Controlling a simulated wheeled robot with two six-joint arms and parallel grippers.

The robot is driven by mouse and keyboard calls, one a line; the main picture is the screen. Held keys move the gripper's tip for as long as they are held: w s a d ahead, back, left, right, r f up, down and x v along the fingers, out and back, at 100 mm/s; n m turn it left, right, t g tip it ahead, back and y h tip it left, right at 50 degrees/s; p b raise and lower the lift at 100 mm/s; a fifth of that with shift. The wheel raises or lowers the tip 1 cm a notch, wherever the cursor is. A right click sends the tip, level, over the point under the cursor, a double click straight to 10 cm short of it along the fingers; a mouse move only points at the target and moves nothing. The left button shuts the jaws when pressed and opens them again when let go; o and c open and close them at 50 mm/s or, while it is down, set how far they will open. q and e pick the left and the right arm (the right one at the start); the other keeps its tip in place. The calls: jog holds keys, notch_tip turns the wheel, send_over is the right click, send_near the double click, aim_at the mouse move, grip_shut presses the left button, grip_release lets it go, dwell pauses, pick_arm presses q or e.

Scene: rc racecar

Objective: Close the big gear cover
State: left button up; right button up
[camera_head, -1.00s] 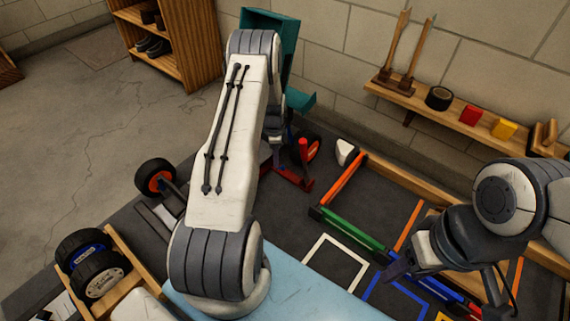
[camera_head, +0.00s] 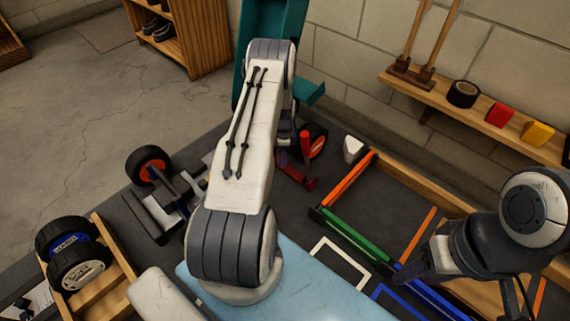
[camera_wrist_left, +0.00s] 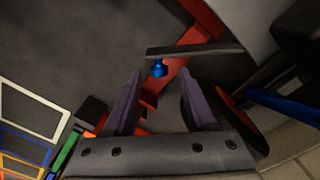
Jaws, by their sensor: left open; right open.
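The rc car's chassis carries wheels with orange hubs (camera_head: 148,166) and red parts (camera_head: 306,163); my left arm covers its middle. I cannot make out the big gear cover for certain. In the left wrist view, my left gripper (camera_wrist_left: 160,73) is open, with its two purple-grey fingers apart. A dark flat bar (camera_wrist_left: 195,50) with a blue knob (camera_wrist_left: 158,69) under it lies just beyond the fingertips, above a red part (camera_wrist_left: 203,22). Nothing is visibly held. My right gripper (camera_head: 428,268) is open and empty over the right side of the table, away from the car.
Wooden trays with orange, green (camera_head: 345,232) and blue edges lie at the right. A white square outline (camera_head: 341,262) marks the mat. Spare wheels (camera_head: 72,251) sit in a wooden holder at the left. A wall shelf (camera_head: 460,108) holds tape and blocks.

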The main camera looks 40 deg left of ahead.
pick_arm(q)
jog(key=shift+f+b, duration=0.3)
jog(key=shift+f, duration=0.65)
grip_shut()
dwell(0.8)
